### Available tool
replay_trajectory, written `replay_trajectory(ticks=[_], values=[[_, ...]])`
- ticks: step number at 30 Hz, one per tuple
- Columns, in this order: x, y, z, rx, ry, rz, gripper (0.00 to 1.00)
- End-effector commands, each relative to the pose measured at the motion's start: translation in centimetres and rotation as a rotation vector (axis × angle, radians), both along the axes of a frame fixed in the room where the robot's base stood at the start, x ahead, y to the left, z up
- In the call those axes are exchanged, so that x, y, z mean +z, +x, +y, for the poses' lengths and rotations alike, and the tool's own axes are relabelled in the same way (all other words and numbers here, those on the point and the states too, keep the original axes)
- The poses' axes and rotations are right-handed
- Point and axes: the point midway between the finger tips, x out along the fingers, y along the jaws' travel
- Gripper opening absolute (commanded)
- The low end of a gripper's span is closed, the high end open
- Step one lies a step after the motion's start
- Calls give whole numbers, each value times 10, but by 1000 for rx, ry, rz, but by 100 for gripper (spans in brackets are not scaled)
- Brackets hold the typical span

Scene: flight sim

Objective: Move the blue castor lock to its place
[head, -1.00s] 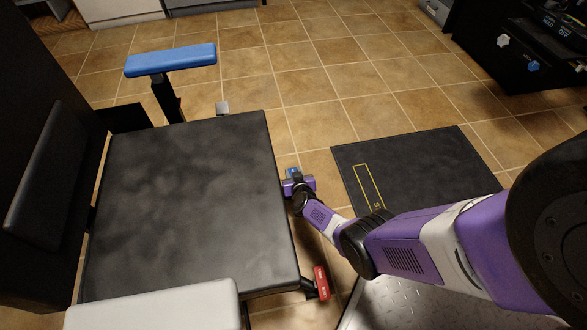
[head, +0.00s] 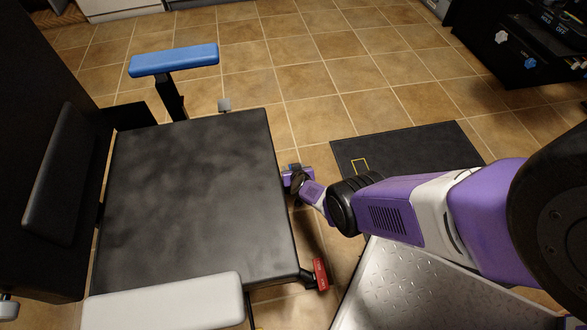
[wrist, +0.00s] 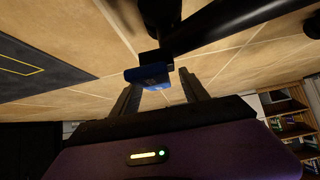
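The blue castor lock (wrist: 147,74) shows in the wrist view as a small blue tab joined to a dark bracket under a dark bar. My gripper (wrist: 158,90) is open there, one finger on each side, with the lock at or just beyond the fingertips. I cannot tell whether a finger touches it. In the head view my gripper (head: 291,174) is at the right edge of the black seat (head: 190,200), low beside it. The lock is mostly hidden by the gripper in that view.
A red castor lock (head: 321,273) sits at the seat's near right corner, a grey one (head: 224,105) at the far side. A blue armrest (head: 174,57) and a white armrest (head: 165,305) flank the seat. A black mat (head: 410,155) lies right on tiled floor.

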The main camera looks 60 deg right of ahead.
Motion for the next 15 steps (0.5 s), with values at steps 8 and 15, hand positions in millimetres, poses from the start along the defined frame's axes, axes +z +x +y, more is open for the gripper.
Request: replay_trajectory(ticks=[8,15], values=[[3,-1,1,0,0,0,53],[20,-12,13,1,1,2,53]])
